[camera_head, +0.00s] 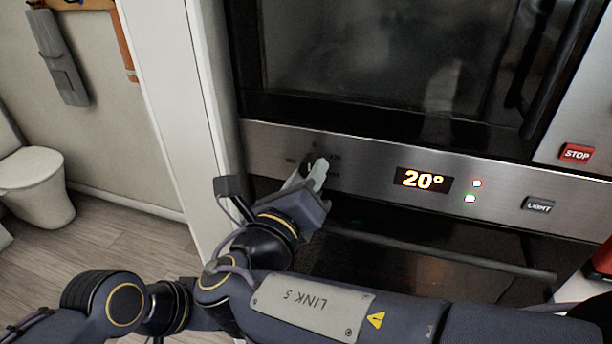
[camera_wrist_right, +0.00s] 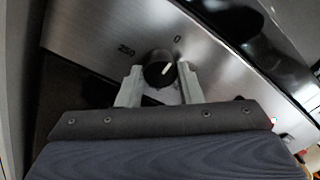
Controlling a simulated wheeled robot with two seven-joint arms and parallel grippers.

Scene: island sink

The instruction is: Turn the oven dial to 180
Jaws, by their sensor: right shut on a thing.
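The oven dial (camera_wrist_right: 159,70) is a round black knob with a white pointer line, on the steel panel below the upper oven door. In the right wrist view its pointer leans toward the printed 0. My right gripper (camera_wrist_right: 158,84) has one finger on each side of the dial and is shut on it. In the head view my right gripper (camera_head: 319,170) reaches the panel from below and mostly hides the dial. The display (camera_head: 424,180) reads 20° in orange. My left gripper is not in view.
A red STOP button (camera_head: 577,153) and a LIGHT button (camera_head: 538,205) sit to the right on the steel panel (camera_head: 385,157). A lower oven handle (camera_head: 440,256) runs below. A white cabinet side (camera_head: 175,100) stands close at the left.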

